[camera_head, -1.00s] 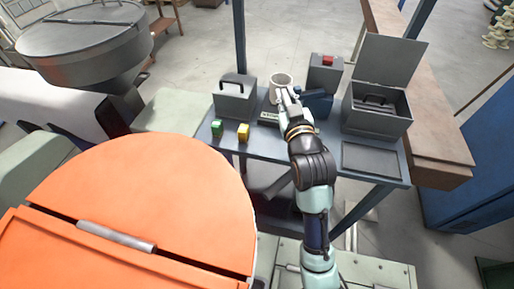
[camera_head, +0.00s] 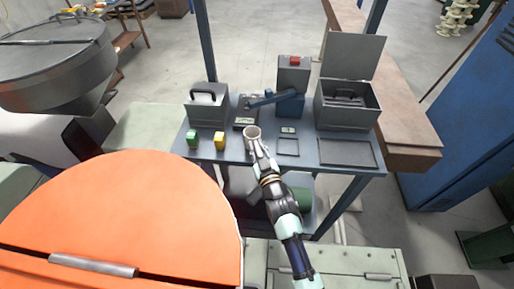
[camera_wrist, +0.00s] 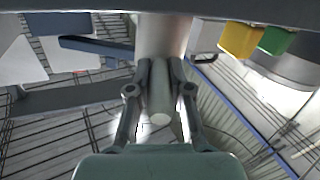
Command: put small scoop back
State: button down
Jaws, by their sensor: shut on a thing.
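The small scoop (camera_head: 252,132) is a pale grey cup with a straight handle. My gripper (camera_head: 258,150) is shut on its handle, and the scoop is over the front part of the blue-grey table (camera_head: 305,170). In the wrist view, the scoop's cup (camera_wrist: 162,35) is at the top middle and its handle (camera_wrist: 160,95) lies between the two fingers. The cup's mouth faces up in the head view; its contents cannot be made out.
A handled grey box (camera_head: 206,105), green block (camera_head: 192,140) and yellow block (camera_head: 219,141) stand left. A blue device (camera_head: 275,98) and red-buttoned box (camera_head: 294,75) are behind. An open-lidded box (camera_head: 347,110) stands right. A square outline (camera_head: 288,147) and flat dark panel (camera_head: 345,152) look clear.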

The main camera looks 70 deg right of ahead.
jog(key=shift+f, duration=0.3)
jog(key=c, duration=1.1)
grip_release()
jog(key=shift+r, duration=0.25)
jog(key=v, duration=1.2)
jog(key=shift+f+b, duration=0.1)
jog(key=shift+b, duration=0.3)
